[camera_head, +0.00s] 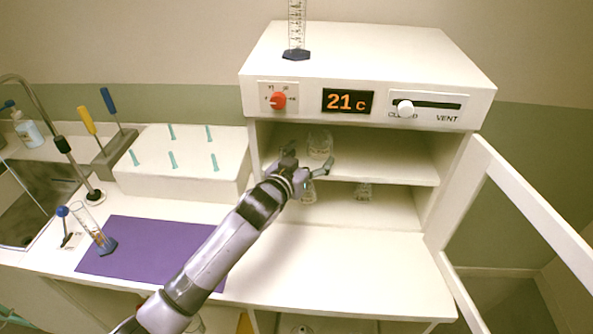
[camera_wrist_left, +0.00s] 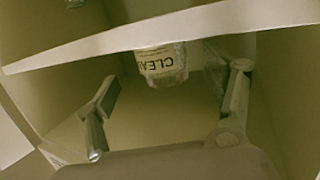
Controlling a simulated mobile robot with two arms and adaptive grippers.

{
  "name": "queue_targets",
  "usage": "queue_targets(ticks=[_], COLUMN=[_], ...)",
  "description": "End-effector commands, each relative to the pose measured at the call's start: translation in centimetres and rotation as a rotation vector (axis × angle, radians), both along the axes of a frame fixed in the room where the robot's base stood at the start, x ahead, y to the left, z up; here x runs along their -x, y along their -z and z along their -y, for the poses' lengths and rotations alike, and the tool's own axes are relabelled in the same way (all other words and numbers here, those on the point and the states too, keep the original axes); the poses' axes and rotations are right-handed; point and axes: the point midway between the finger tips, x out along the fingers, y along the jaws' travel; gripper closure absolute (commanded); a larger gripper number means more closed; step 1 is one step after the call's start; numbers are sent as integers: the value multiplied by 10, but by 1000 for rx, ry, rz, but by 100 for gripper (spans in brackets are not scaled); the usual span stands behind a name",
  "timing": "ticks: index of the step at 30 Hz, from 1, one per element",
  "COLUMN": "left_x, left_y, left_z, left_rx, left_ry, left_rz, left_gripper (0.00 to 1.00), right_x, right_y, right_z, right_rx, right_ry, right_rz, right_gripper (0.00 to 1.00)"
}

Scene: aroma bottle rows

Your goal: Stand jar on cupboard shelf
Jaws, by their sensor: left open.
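A clear glass jar (camera_head: 320,143) stands on the upper shelf (camera_head: 385,165) of the open white cupboard. The left wrist view is upside down; there the jar (camera_wrist_left: 162,62) shows a label reading "CLEA", with its base at the shelf board (camera_wrist_left: 110,45). My left gripper (camera_head: 310,166) is at the front of the upper shelf, open and empty. In the left wrist view its fingers (camera_wrist_left: 175,78) are spread, with the jar appearing between and beyond them, apart from both. My right gripper is not in view.
Glassware (camera_head: 364,191) stands on the lower shelf. The cupboard door (camera_head: 530,205) is swung open at right. A measuring cylinder (camera_head: 297,30) stands on top. The counter before the cupboard is clear.

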Motion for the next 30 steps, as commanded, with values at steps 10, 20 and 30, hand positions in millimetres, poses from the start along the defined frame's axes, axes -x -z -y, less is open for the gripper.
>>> queue_targets(ticks=[10,20,30], left_x=[53,71,70], left_y=[-8,-12,-12], left_z=[-22,-29,-29], left_rx=[1,1,1], left_ry=[0,-1,-1], left_rz=[1,0,0], left_gripper=[24,24,24], right_x=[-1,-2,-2], right_y=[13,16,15], right_z=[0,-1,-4], right_rx=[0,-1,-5], right_ry=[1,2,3], right_rz=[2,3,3], right_gripper=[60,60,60])
